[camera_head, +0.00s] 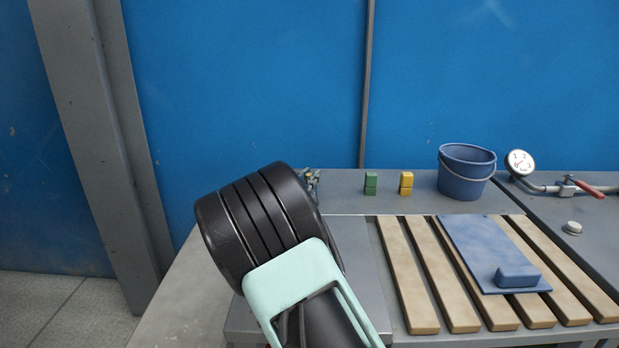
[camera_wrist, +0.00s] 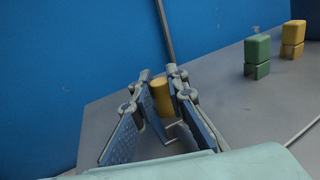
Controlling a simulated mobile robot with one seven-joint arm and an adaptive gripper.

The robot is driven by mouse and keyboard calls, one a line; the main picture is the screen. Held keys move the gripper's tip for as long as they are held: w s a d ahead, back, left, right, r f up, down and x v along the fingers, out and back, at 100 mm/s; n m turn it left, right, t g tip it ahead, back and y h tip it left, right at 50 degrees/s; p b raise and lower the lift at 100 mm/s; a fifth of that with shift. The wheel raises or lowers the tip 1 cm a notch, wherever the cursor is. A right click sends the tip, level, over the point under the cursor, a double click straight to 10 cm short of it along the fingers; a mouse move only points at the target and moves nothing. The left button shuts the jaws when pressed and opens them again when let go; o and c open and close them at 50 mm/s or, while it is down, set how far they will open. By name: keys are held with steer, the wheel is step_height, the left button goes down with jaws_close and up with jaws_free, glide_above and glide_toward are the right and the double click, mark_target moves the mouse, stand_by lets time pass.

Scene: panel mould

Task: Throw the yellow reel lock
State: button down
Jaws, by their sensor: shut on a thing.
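A yellow upright cylinder (camera_wrist: 162,98), which looks like the yellow reel lock, stands between my fingers in the wrist view. My gripper (camera_wrist: 159,80) is shut on it, with one finger on each side. A thin light bar shows near the cylinder's foot; its base is partly hidden by the fingers. In the head view my gripper (camera_head: 310,180) is at the back left of the bench, mostly hidden behind my dark wrist. A yellow block (camera_head: 406,183) and a green block (camera_head: 370,183) stand to its right, apart from my gripper; they show in the wrist view too.
A blue bucket (camera_head: 466,172), a dial gauge (camera_head: 519,162) and a red-handled valve (camera_head: 588,188) stand at the back right. Wooden slats (camera_head: 409,270) carry a blue float (camera_head: 490,250) in front. A blue wall (camera_head: 270,80) closes off the back.

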steer(key=c, duration=1.9)
jaws_free()
steer(key=shift+s, duration=0.25)
steer(key=v, duration=1.2)
